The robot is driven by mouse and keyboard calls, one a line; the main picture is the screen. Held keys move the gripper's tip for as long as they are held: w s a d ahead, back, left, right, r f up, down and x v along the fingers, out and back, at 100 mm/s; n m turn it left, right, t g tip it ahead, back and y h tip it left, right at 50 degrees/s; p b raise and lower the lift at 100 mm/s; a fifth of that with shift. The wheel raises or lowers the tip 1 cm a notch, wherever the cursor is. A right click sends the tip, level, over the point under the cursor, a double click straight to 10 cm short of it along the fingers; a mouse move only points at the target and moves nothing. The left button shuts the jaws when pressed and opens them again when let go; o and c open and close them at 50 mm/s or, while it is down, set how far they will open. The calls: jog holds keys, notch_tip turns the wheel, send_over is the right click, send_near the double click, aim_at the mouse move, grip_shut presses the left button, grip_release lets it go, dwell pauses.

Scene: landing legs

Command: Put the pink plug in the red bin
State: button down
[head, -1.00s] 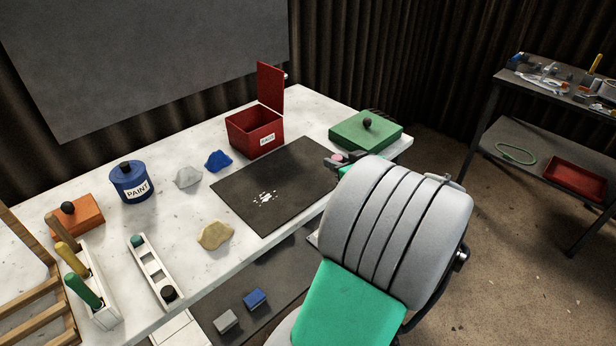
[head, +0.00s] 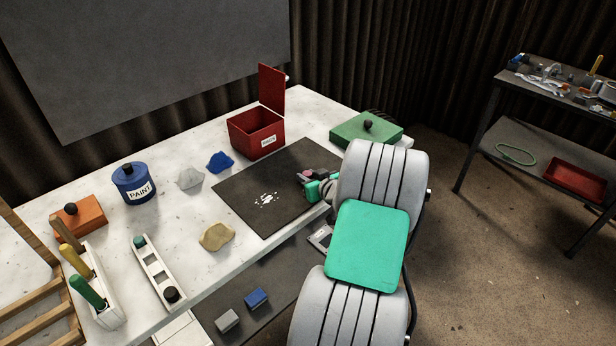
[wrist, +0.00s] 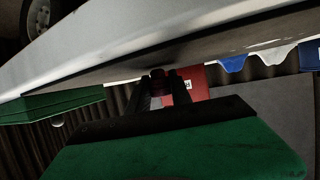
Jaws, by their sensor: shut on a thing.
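The red bin (head: 256,141) stands at the back of the white table with its lid raised; a white label is on its front. It also shows in the wrist view (wrist: 198,84), beyond my fingers. My gripper (head: 302,177) is above the right part of the dark mat, in front of and to the right of the bin. It is shut on the pink plug (head: 309,173), of which only a small part shows. In the wrist view the plug (wrist: 157,74) is a dark reddish shape between the fingertips (wrist: 158,80).
A green box (head: 350,131) with a black knob is right of the bin. Blue (head: 220,161), grey (head: 190,179) and tan (head: 216,237) lumps lie left of the dark mat (head: 240,208). A blue paint pot (head: 134,190) stands farther left.

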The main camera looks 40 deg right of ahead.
jog(key=shift+f+b, duration=0.25)
jog(key=shift+b, duration=0.05)
jog(key=c, duration=1.2)
grip_release()
jog(key=shift+o, duration=0.2)
jog(key=shift+r+p, duration=0.2)
jog(key=shift+p, duration=0.2)
